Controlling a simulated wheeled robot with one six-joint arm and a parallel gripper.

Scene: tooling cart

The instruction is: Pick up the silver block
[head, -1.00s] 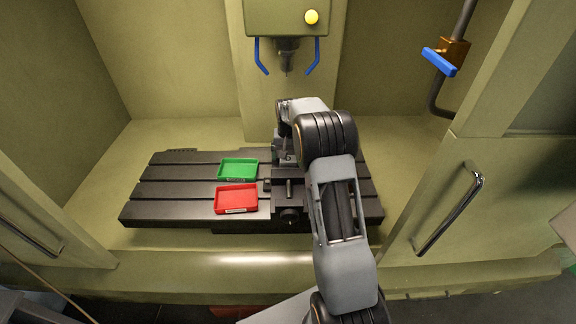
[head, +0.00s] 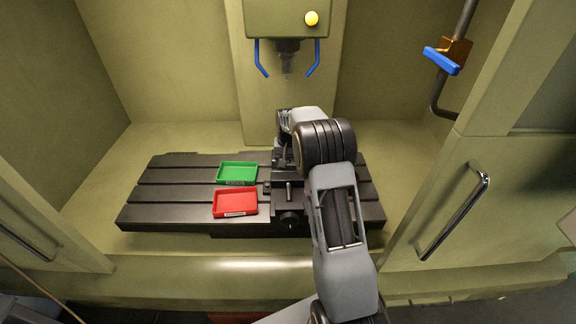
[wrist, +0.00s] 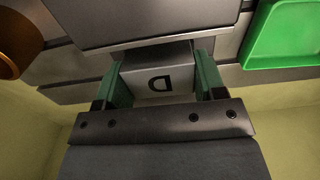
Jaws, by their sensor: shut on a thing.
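The silver block (wrist: 160,82) shows in the wrist view as a pale grey block with a dark letter D on its face. It sits between the two green-padded fingers of my gripper (wrist: 160,68), which is shut on it. A dark grey slab lies close beyond the block in that view. In the head view, my gripper (head: 283,157) is at the vise on the machine table, mostly hidden behind my arm. I cannot make out the block there, nor tell whether it touches the vise.
A green tray (head: 237,181) and a red tray (head: 235,212) stand on the slotted machine table (head: 165,205), left of the vise (head: 288,190). The spindle (head: 288,60) hangs above, between two blue handles. The table's left end is clear.

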